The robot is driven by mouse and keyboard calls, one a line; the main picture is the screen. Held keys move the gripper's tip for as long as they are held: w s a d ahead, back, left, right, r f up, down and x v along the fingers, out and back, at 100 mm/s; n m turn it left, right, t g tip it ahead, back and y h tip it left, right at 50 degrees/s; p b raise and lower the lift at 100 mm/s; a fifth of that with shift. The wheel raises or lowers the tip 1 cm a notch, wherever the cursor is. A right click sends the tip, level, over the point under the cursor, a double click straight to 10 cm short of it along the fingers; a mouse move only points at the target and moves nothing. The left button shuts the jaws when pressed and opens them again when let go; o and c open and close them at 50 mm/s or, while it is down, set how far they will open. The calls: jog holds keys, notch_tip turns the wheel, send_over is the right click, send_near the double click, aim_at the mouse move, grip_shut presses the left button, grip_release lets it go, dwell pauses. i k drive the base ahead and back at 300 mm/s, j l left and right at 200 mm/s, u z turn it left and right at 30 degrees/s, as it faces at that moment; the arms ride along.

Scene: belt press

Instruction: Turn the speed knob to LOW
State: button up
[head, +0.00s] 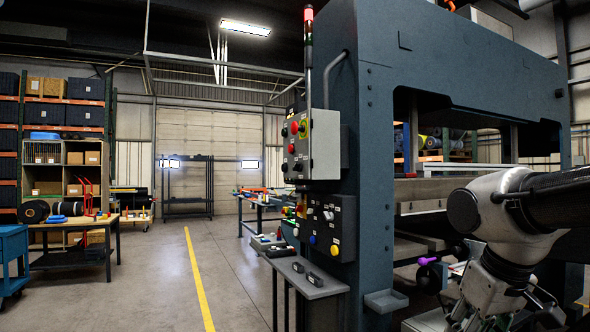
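The press's upper grey control box (318,145) sits on the left face of the blue-grey press frame, with red and green buttons, a yellow-backed control and small dark knobs (298,167) low on its face. A lower dark control box (330,228) carries white, blue and yellow controls. The labels are too small to read, so I cannot tell which control is the speed knob or where it points. My gripper (490,318) is at the bottom right, well apart from both boxes and partly cut off by the frame edge; its fingers are not clear.
A small grey shelf (318,290) with dark blocks juts out below the boxes. A purple-tipped handle (428,261) is left of my arm. Open floor with a yellow line (196,275) lies left.

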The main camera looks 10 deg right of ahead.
aim_at(297, 167)
jog(key=i+j, duration=0.25)
jog(key=i, duration=0.2)
jog(key=i+j+u, duration=0.15)
jog(key=i, duration=0.25)
jog(key=j, duration=0.1)
